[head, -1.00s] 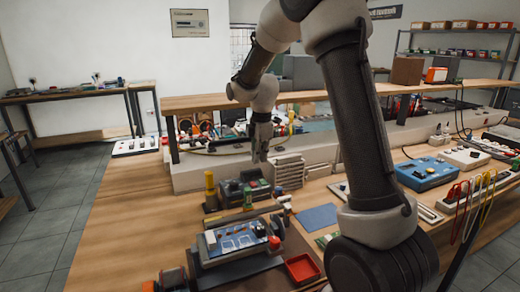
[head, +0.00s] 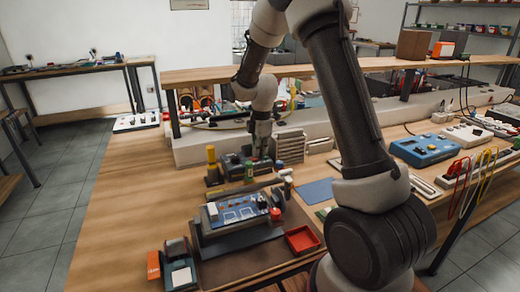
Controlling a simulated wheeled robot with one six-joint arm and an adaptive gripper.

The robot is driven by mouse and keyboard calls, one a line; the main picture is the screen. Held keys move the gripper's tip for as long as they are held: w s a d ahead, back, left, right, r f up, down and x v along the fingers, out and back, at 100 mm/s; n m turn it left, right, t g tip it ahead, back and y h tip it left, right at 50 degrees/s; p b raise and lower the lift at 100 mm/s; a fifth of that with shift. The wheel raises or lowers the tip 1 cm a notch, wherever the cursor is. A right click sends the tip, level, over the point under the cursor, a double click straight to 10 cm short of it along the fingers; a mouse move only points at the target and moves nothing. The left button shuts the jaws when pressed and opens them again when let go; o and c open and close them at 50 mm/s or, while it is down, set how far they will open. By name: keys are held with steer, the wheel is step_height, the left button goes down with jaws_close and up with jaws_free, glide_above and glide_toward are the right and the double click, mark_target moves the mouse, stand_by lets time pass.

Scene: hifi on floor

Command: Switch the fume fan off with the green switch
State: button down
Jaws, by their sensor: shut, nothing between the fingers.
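A small dark box (head: 232,168) with switch-like parts on top stands at the back of the wooden bench, which fits the fume fan control. A small upright green piece (head: 249,172) shows at its front; I cannot tell whether it is the green switch or a separate object. My gripper (head: 262,155) is shut and empty, pointing down at the right part of the box. Its tips are over or against the box; contact cannot be made out. The gripper hides part of the box top. The switch's position is too small to read.
A yellow-topped bottle (head: 211,157) stands just left of the box, and grey stacked drawers (head: 290,146) just right. A blue circuit board (head: 238,210) on a stand and a red tray (head: 302,239) lie in front. A raised shelf (head: 210,76) runs behind.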

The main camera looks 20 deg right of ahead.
steer(key=shift+s+f, duration=0.1)
steer(key=shift+s, duration=0.7)
steer(key=shift+r, duration=0.2)
steer(key=shift+r, duration=0.25)
step_height(320, 180, up, 13)
steer(key=s, duration=0.1)
steer(key=shift+s, duration=0.35)
steer(key=shift+r, duration=0.1)
steer(key=w+f, duration=0.1)
steer(key=f, duration=0.3)
steer(key=w+f, duration=0.1)
steer(key=f, duration=0.4)
steer(key=w+f, duration=0.1)
steer(key=f, duration=0.3)
steer(key=shift+f, duration=0.25)
